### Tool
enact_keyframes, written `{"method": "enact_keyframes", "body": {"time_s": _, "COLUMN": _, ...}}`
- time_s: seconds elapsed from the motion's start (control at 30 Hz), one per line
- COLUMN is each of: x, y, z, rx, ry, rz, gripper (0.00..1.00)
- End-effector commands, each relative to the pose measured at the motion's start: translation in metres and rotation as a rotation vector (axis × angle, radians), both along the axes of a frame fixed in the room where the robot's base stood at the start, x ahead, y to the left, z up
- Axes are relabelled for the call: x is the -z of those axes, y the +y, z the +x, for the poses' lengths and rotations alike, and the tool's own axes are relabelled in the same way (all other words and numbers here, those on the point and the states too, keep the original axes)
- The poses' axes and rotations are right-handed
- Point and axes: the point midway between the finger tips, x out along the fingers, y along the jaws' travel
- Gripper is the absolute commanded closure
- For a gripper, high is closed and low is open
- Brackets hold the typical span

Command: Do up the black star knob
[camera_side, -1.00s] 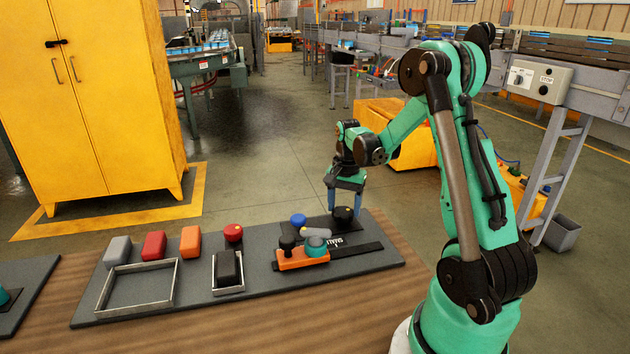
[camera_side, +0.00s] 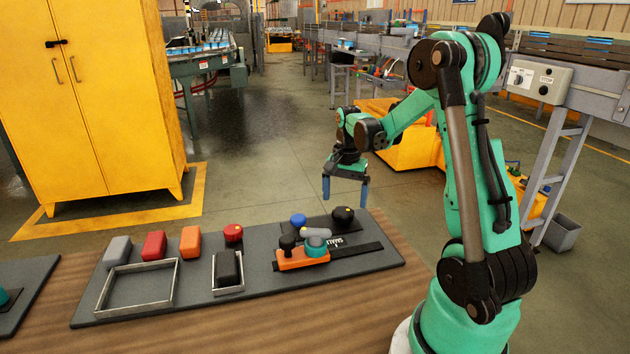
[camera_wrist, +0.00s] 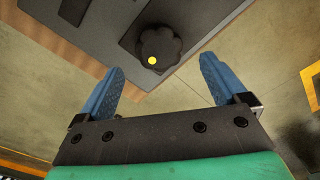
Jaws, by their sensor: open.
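The black star knob (camera_side: 343,215) stands at the back right of the grey board, on a dark plate. It has a small yellow dot on top. In the wrist view the knob (camera_wrist: 158,47) is at the top centre, beyond and between the finger lines. My gripper (camera_side: 346,203) is open and empty above the knob, with a clear gap between fingertips and knob in the side view. In the wrist view its two blue fingers (camera_wrist: 160,72) are spread wide, with nothing between them.
A blue knob (camera_side: 298,220) and a grey-and-teal part on an orange base (camera_side: 303,261) stand close to the left of the black knob. A red knob (camera_side: 233,233), coloured blocks and metal-rimmed trays (camera_side: 137,287) fill the board's left. Air around my gripper is clear.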

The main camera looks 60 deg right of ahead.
Motion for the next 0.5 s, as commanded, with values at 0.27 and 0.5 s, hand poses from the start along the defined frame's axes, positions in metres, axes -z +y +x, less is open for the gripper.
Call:
{"method": "enact_keyframes", "body": {"time_s": 0.27, "x": -0.029, "y": 0.0, "z": 0.0, "rx": 0.0, "ry": 0.0, "rz": 0.0, "gripper": 0.08}}
{"method": "enact_keyframes", "body": {"time_s": 0.5, "x": -0.031, "y": 0.0, "z": 0.0, "rx": 0.0, "ry": 0.0, "rz": 0.0, "gripper": 0.08}}
